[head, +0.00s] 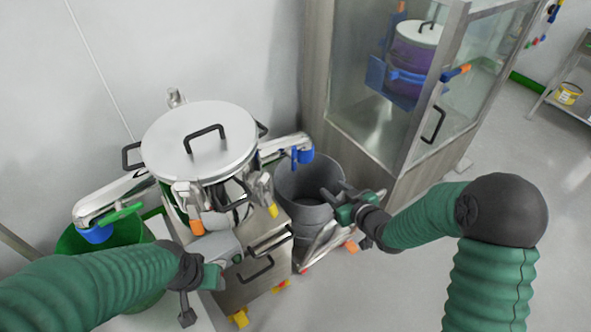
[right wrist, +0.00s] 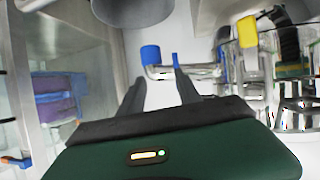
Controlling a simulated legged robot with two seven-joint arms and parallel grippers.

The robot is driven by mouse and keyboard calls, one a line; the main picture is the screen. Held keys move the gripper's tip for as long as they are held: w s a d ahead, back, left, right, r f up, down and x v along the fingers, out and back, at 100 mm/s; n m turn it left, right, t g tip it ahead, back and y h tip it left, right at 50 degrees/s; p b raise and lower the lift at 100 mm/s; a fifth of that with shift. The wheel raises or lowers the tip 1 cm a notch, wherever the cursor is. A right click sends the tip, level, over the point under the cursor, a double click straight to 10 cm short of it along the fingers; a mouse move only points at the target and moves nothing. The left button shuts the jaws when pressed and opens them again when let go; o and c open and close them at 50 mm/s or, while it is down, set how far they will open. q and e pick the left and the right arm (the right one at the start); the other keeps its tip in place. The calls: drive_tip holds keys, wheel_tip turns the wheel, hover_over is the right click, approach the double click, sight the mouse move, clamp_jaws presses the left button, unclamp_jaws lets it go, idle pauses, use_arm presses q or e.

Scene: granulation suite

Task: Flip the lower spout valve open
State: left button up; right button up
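The steel vessel (head: 200,140) has two spouts. The right spout (head: 284,145) ends in a blue outlet (head: 305,155) with a blue valve handle (head: 294,157), above a grey bin (head: 302,212). The left spout (head: 110,197) has a green handle (head: 120,214) and a blue outlet above a green bin. My right gripper (head: 335,192) is at the grey bin's right rim, below and right of the blue handle. In the right wrist view its fingers (right wrist: 156,88) are apart and empty, with the blue handle (right wrist: 175,59) beyond them, untouched. My left gripper (head: 213,274) is low in front of the vessel; its fingers are unclear.
A glass-fronted steel cabinet (head: 400,110) stands right of the grey bin, with a purple and blue drum inside. The green bin (head: 75,245) is at the left. A steel box with black handles (head: 255,270) sits below the vessel. Floor at the right is clear.

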wheel_tip(320, 180, down, 3)
drive_tip(key=w+a+t+y+b, duration=0.1)
drive_tip(key=a+t+y+b, duration=0.1)
drive_tip(key=y, duration=0.2)
drive_tip(key=n+t+b, duration=0.1)
drive_tip(key=b, duration=0.1)
approach(295, 158)
drive_tip(key=shift+y, duration=0.4)
drive_tip(key=x, duration=0.4)
drive_tip(key=shift+a+f, duration=0.15)
drive_tip(key=shift+f, duration=0.3)
drive_tip(key=x, duration=0.1)
drive_tip(key=b+x, duration=0.1)
drive_tip(key=x, duration=0.3)
drive_tip(key=shift+w+d, duration=0.25)
drive_tip(key=shift+d, duration=0.15)
drive_tip(key=shift+w+a+r+b, duration=0.1)
drive_tip(key=shift+w+a+b, duration=0.2)
drive_tip(key=shift+w, duration=0.3)
drive_tip(key=shift+a, duration=0.35)
use_arm(q)
drive_tip(key=s+x, duration=0.1)
drive_tip(key=x, duration=0.6)
drive_tip(key=shift+s+d+f, duration=0.25)
drive_tip(key=shift+s+d, duration=0.15)
drive_tip(key=shift+s, duration=0.15)
use_arm(e)
drive_tip(key=shift+d, duration=0.15)
clamp_jaws()
